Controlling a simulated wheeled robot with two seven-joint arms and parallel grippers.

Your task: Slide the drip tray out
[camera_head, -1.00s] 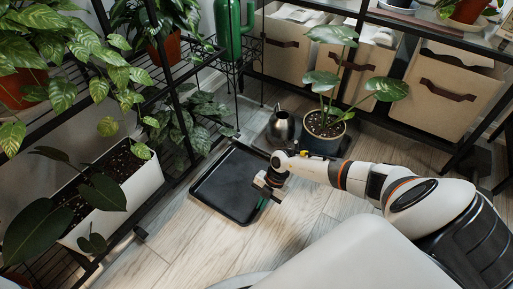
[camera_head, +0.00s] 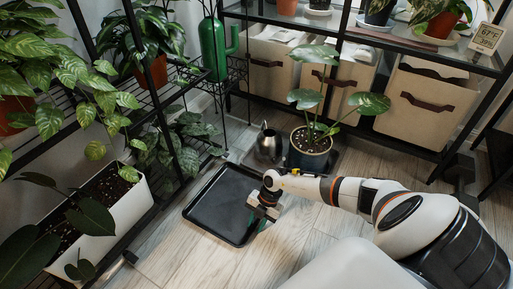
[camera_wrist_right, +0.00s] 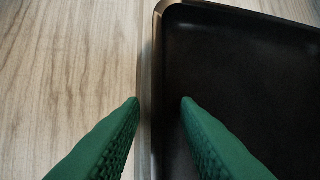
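The black drip tray (camera_head: 213,205) lies flat on the wood floor, left of the middle in the head view. My right gripper (camera_head: 260,217) is over its right edge, near the front corner. In the right wrist view the two green fingers of the right gripper (camera_wrist_right: 160,100) are spread apart. The tray's rim (camera_wrist_right: 147,125) runs between them, with one finger over the floor side and one over the tray's dark inside. Whether the fingers touch the rim cannot be told. My left gripper is not in view.
A metal watering can (camera_head: 268,146) and a potted plant (camera_head: 309,150) stand just behind the tray. A plant rack with a white planter (camera_head: 118,208) stands to the left. Shelving with fabric bins (camera_head: 425,105) stands behind. Floor (camera_head: 190,262) in front of the tray is clear.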

